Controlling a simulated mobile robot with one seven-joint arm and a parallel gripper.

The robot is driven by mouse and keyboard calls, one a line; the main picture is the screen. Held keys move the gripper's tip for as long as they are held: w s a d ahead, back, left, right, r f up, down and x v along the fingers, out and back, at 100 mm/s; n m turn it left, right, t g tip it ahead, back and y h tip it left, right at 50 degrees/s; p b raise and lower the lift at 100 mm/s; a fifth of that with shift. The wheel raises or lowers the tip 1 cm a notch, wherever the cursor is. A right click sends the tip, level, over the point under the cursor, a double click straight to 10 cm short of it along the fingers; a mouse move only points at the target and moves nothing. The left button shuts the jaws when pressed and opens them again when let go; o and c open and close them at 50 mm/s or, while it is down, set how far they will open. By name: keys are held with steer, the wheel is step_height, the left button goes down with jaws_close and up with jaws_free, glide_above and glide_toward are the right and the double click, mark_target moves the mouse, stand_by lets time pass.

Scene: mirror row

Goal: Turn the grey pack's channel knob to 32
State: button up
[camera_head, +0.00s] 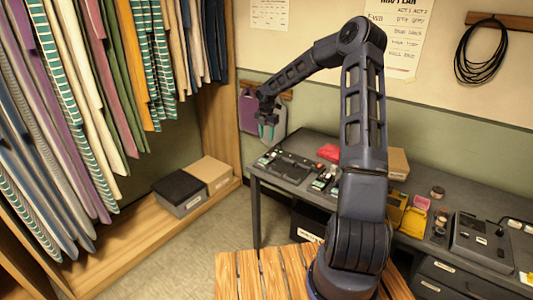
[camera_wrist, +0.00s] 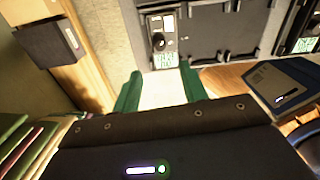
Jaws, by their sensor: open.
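My gripper (camera_head: 268,120) hangs in the air at the far end of my outstretched arm, near the desk's left end in the head view. In the wrist view its two green fingers (camera_wrist: 161,90) stand apart with nothing held between them. A pack with a dark round knob (camera_wrist: 158,42) and a pale green display (camera_wrist: 165,60) lies beyond the fingertips, apart from them. The display's digits are too small to read surely. A second pale display (camera_wrist: 304,45) shows at the right edge. The head view shows small packs (camera_head: 322,182) on the desk; I cannot tell which is grey.
A dark tray (camera_head: 290,167) lies on the grey desk's left end, near a red item (camera_head: 328,152). A control console (camera_head: 482,241) stands at the right. Clothes (camera_head: 60,110) hang left above boxes (camera_head: 180,192). Floor left of the desk is clear.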

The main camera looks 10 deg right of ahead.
mark_target(266, 156)
step_height(266, 156, down, 11)
steer(key=shift+r, duration=0.15)
stand_by(0.4)
jaws_close()
